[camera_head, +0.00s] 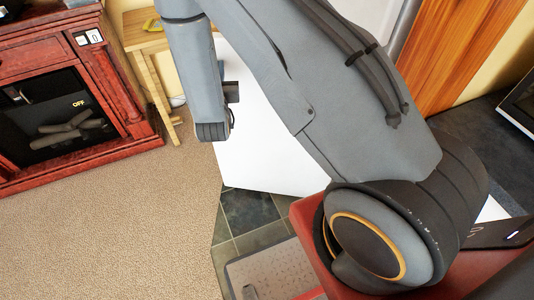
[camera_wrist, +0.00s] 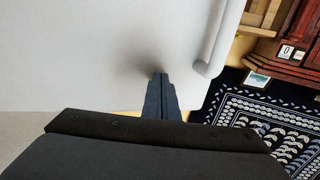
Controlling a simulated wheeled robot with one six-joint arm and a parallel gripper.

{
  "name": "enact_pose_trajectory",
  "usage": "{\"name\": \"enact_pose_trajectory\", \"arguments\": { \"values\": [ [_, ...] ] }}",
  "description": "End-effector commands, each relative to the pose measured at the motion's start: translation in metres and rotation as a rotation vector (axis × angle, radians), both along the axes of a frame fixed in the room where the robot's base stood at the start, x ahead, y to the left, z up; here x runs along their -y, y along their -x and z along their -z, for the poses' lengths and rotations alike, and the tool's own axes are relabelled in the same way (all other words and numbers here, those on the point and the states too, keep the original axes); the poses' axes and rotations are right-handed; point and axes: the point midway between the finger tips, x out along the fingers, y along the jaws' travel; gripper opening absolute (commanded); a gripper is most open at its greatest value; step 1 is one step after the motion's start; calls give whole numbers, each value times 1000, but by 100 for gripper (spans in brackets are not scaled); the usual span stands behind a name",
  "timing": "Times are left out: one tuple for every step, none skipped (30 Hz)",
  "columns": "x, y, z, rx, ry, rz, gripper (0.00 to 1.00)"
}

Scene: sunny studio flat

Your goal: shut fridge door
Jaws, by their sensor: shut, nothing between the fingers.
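The white fridge door (camera_head: 270,140) stands swung out over the floor in the head view, partly hidden behind my arm. A pale grey-white surface at the top right, behind my arm, looks like part of the fridge body (camera_head: 365,18). My gripper (camera_head: 232,95) is beside the door's left part, small and mostly hidden by my wrist. In the wrist view, the door (camera_wrist: 80,50) fills the upper left, with its rounded handle (camera_wrist: 222,40) to the right of my fingers. My gripper (camera_wrist: 160,78) is shut and empty. Its tips are at the door's face, with a shadow there; I cannot tell if they touch.
A red-brown fireplace cabinet (camera_head: 70,95) stands at the left, with a small wooden table (camera_head: 145,50) beside it. Carpet (camera_head: 120,220) is clear at the lower left. A patterned rug (camera_wrist: 265,125) shows in the wrist view. A dark counter (camera_head: 470,140) is at the right.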

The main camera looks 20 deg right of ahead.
Motion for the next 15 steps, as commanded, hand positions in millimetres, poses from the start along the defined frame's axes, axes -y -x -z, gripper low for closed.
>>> {"name": "enact_pose_trajectory", "arguments": {
  "values": [
    [3, -5, 0, 1, -1, 2, 0],
    [4, -7, 0, 1, -1, 3, 0],
    [7, -11, 0, 1, -1, 4, 0],
    [8, -14, 0, 1, -1, 4, 0],
    [9, -16, 0, 1, 0, 3, 0],
    [11, -20, 0, 2, 0, 2, 0],
    [12, -23, 0, 2, 0, 3, 0],
    [14, -25, 0, 3, -1, 3, 0],
    [16, -29, 1, 2, -2, 4, 0],
    [17, -31, 1, 1, -1, 4, 0],
    [18, -33, 1, 0, -1, 3, 0],
    [18, -35, 1, 0, 0, 2, 0],
    [18, -35, 1, 0, 1, 1, 0],
    [19, -36, 0, 0, 1, 1, 0],
    [18, -36, 0, 0, 1, 1, 0]
  ]
}}
